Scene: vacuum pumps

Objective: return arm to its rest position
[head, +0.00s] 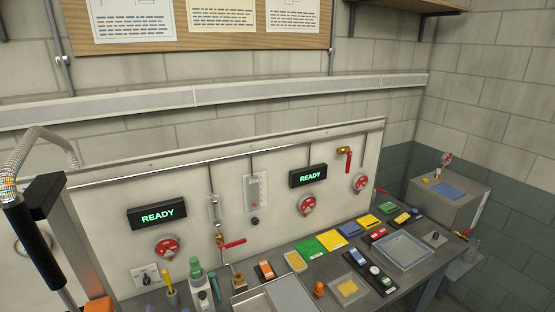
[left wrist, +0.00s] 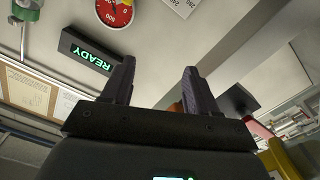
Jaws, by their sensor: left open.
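My left gripper (left wrist: 159,70) shows in the left wrist view with its two dark fingers apart. The gap between them is empty, with pale wall or ceiling behind. A READY display (left wrist: 92,52) and a red and white gauge (left wrist: 115,10) lie beyond the fingers, apart from them. In the head view I see neither gripper. My right gripper and arm are in neither view.
A white panel (head: 110,235) with gauges and READY displays stands behind the bench. A grey tray (head: 403,250), coloured cards and small parts crowd the bench. A dark handle-like part (head: 36,240) and hose (head: 22,160) stand at far left. A grey box (head: 445,200) is at right.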

